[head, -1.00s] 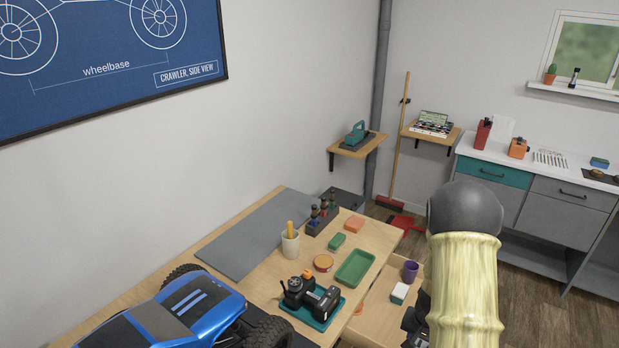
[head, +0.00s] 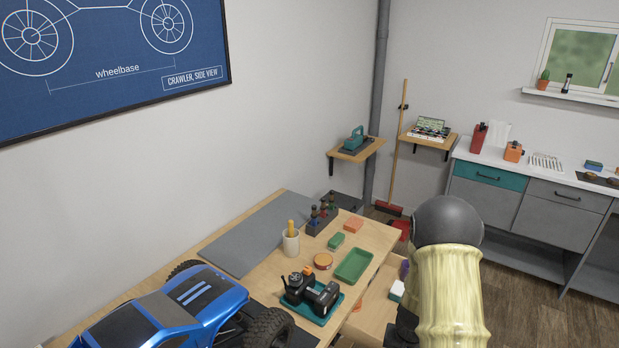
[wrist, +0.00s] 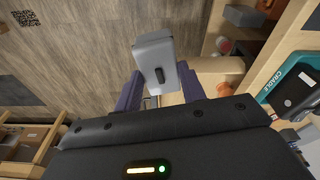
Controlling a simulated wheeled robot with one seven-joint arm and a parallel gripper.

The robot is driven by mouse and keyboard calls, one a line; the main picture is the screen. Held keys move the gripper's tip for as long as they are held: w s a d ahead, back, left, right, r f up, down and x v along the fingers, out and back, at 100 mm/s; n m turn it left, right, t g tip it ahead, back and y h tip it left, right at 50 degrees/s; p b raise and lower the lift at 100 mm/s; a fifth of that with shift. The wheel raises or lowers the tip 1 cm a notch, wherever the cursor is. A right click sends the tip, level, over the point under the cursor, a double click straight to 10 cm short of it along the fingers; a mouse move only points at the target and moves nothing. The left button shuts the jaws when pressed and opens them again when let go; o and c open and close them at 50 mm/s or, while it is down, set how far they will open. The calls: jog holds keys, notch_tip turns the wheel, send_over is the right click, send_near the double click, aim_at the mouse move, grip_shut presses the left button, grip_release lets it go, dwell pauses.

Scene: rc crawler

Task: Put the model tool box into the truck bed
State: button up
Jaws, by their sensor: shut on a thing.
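My gripper (wrist: 160,85) is shut on a small grey box with a dark handle, which I take for the model tool box (wrist: 152,50). The box sits between the two purple fingers in the wrist view, with wooden floor beyond it. The blue truck (head: 170,309) stands on the bench at the lower left of the head view, apart from my arm. Its lower part is cut off by the frame edge, and I cannot make out its bed clearly.
On the bench are a teal tray (head: 318,317) with black devices, a green tray (head: 354,265), a pencil cup (head: 291,243) and a grey mat (head: 245,240). An open wooden drawer (head: 372,312) lies below the bench edge. Floor is clear at the right.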

jog(key=a+f+n+b, duration=0.1)
jog(key=a+f+n, duration=0.3)
jog(key=a, duration=0.5)
jog(key=shift+w+a+f+y, duration=0.15)
jog(key=shift+w+f+y, duration=0.3)
jog(key=shift+f, duration=0.45)
